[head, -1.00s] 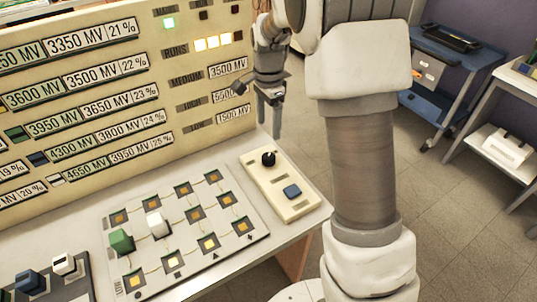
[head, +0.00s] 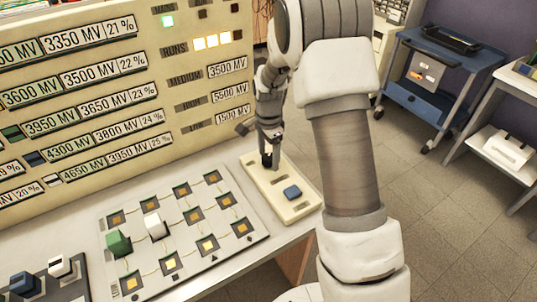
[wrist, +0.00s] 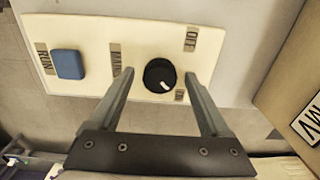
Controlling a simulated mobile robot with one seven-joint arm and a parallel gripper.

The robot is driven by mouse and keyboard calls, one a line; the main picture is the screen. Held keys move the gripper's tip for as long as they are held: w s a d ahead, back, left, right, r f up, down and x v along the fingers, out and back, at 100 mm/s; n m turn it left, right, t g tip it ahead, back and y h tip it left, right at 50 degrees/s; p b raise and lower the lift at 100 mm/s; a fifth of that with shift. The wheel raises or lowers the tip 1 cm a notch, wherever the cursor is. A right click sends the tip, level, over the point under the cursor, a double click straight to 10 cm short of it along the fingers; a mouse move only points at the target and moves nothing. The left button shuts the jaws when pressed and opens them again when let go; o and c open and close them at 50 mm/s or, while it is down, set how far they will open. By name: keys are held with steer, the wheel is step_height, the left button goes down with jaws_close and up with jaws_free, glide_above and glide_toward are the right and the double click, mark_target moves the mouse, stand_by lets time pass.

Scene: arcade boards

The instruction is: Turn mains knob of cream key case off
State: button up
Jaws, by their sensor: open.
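The cream key case (head: 299,209) lies on the desk's right end; it fills the top of the wrist view (wrist: 92,32). Its black round mains knob (wrist: 160,70) has a white pointer mark turned towards the ON label (wrist: 179,95). The OFF label (wrist: 191,40) is at the other side. My gripper (wrist: 159,76) is open, with one finger on each side of the knob in the picture; contact cannot be told. In the head view, my gripper (head: 271,163) is down at the knob and mostly hides it.
A blue RUN button (wrist: 68,64) is on the same case. A board (head: 245,240) with green and white blocks lies to its left. The tall cream panel (head: 130,150) stands close behind my gripper.

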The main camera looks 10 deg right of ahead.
jaws_close()
steer(key=shift+n, duration=0.3)
steer(key=n, duration=0.3)
steer(key=shift+n, duration=0.4)
steer(key=n, duration=0.9)
steer(key=shift+r, duration=0.1)
steer(key=shift+n+p, duration=0.5)
steer(key=shift+n, duration=1.7)
jaws_free()
